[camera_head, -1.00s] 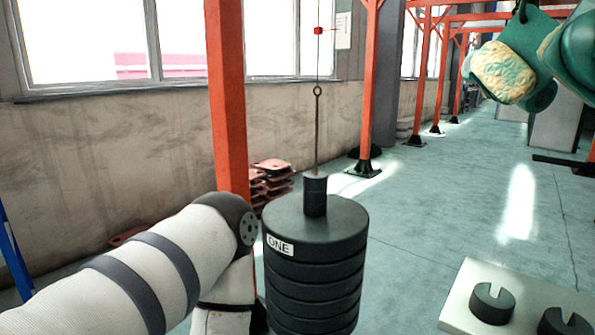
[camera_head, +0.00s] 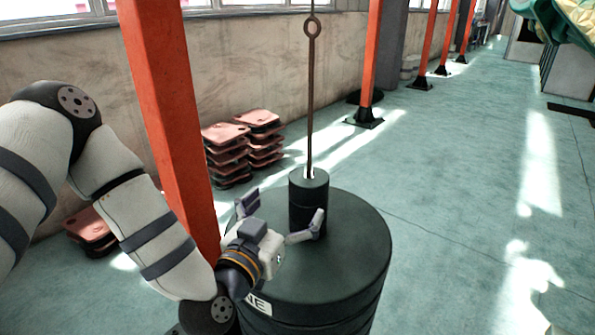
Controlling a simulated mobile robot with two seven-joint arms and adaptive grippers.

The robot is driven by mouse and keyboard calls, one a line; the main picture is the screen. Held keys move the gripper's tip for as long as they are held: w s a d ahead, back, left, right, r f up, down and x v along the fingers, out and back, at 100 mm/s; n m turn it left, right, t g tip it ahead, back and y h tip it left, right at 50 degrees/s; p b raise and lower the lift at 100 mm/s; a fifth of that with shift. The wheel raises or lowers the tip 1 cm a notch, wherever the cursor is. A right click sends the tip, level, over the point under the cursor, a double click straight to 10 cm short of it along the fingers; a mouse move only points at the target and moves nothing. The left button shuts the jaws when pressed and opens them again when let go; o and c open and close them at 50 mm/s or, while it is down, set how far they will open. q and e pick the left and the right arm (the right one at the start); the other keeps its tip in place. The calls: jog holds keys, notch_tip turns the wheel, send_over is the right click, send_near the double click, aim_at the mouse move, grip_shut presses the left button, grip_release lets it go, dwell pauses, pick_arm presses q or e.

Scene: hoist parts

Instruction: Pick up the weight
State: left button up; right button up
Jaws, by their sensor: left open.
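A large dark stack of round weights (camera_head: 352,245) stands at the lower middle, with a partly covered white label on its front. A smaller dark cylinder weight (camera_head: 308,208) stands upright on top of it. A thin rod (camera_head: 310,110) with a ring at its upper end rises from that cylinder. My left gripper (camera_head: 283,212) is open above the stack's top, at the left of the small cylinder. Its right finger reaches in front of the cylinder's lower part; I cannot tell whether it touches. The left finger is further back and left. My right gripper is out of view.
An orange post (camera_head: 165,110) stands close behind my left arm. Stacked reddish plates (camera_head: 228,150) lie by the wall, with more plates (camera_head: 92,232) at the left. Another orange post (camera_head: 370,60) stands further back. The floor on the right is largely clear.

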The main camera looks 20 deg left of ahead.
aim_at(308, 175)
pick_arm(q)
jog(key=w, duration=0.3)
jog(key=w+b, duration=0.1)
jog(key=w, duration=0.3)
jog(key=w+d, duration=0.1)
jog(key=w, duration=0.2)
jog(key=shift+w+f, duration=0.15)
jog(key=shift+w, duration=0.4)
jog(key=shift+r, duration=0.2)
jog(key=c, duration=1.9)
jog(key=shift+r, duration=0.25)
jog(key=shift+c, duration=0.7)
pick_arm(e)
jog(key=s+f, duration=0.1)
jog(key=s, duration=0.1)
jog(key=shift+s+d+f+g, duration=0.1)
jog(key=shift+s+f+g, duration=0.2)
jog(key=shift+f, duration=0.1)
